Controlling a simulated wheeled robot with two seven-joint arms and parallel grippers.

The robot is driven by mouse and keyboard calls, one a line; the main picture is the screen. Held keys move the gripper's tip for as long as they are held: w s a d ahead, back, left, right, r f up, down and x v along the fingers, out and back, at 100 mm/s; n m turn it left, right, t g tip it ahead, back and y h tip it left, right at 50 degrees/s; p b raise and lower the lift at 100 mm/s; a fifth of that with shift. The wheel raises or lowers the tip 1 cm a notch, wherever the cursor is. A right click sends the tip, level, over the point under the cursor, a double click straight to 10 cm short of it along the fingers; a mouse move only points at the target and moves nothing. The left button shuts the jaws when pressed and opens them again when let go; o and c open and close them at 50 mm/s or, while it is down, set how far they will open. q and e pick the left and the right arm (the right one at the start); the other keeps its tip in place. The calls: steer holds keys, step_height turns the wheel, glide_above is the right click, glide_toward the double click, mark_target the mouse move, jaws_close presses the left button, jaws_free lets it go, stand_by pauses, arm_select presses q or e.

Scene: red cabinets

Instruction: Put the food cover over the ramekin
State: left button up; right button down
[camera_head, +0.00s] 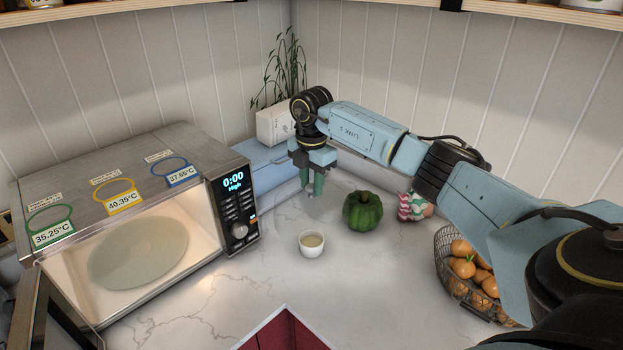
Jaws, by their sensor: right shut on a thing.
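The ramekin (312,245) is a small white cup with pale contents. It stands upright on the counter, uncovered, in front of and left of a green pepper. My right gripper (312,192) points down behind the ramekin, its fingers shut on the food cover (290,213). The cover is clear and shows only as a faint rounded outline below and around the fingertips. I cannot tell whether its rim touches the counter. My left gripper is not in view.
A green pepper (362,211) stands right of the ramekin. A patterned item (412,207) and a wire basket of orange fruit (470,272) are farther right. An open microwave (130,215) stands left. A planter (276,125) is at the back. Counter around the ramekin's front is clear.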

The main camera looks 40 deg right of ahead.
mark_target(312, 196)
steer(key=shift+f+b, duration=2.05)
steer(key=shift+f, duration=2.5)
steer(key=shift+f+b, duration=0.65)
steer(key=shift+f, duration=0.8)
steer(key=c, duration=1)
jaws_free()
step_height(312, 196, up, 6)
steer(key=p, duration=0.5)
steer(key=shift+p, duration=0.35)
